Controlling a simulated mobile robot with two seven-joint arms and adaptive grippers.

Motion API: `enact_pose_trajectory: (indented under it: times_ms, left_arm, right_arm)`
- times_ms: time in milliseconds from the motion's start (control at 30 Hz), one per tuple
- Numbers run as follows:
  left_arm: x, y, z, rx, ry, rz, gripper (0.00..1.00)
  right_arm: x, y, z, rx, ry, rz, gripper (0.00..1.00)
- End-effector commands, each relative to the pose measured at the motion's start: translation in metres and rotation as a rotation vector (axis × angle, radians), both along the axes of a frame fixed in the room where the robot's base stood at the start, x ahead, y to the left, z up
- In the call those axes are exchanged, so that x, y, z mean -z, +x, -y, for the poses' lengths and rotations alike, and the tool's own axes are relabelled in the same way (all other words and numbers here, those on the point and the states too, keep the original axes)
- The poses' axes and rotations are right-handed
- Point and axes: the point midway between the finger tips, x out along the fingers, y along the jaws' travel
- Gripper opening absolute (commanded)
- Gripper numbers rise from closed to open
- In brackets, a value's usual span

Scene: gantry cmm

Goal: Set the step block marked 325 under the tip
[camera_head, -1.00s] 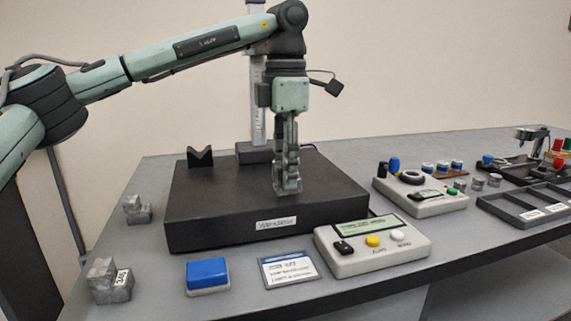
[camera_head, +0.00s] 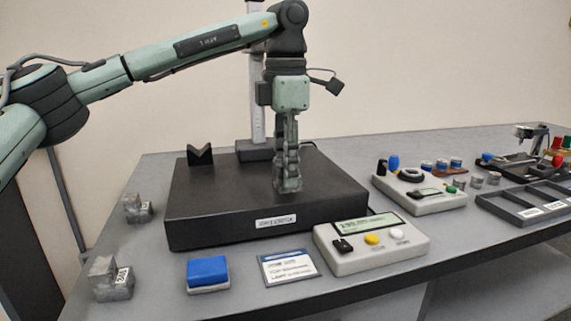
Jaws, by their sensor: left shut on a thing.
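My left gripper (camera_head: 288,182) points straight down over the black surface plate (camera_head: 230,205), in front of the upright measuring column (camera_head: 257,105). It is shut on a small grey thing low on the plate, mostly covered by the fingers; no marking shows on it. The gauge tip is hidden behind my gripper and wrist. One grey step block (camera_head: 112,280) with a white label stands at the front left of the table; its number is not clear. Another grey step block (camera_head: 138,208) stands behind it. My right gripper is not in view.
A black V-block (camera_head: 200,155) sits at the plate's back left. In front of the plate are a blue-topped pad (camera_head: 208,273), a printed card (camera_head: 288,268) and a display box (camera_head: 370,245). A second box (camera_head: 420,192) and trays (camera_head: 530,208) crowd the right.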

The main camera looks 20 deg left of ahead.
Motion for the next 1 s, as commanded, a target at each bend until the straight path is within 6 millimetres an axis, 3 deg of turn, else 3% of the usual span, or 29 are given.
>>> enact_pose_trajectory:
  times_ms: [1000]
  left_arm:
    - [0.0072,0.0001,0.0001,0.0,-0.001,0.001,0.0]
  right_arm:
    - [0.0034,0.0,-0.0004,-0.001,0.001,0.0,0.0]
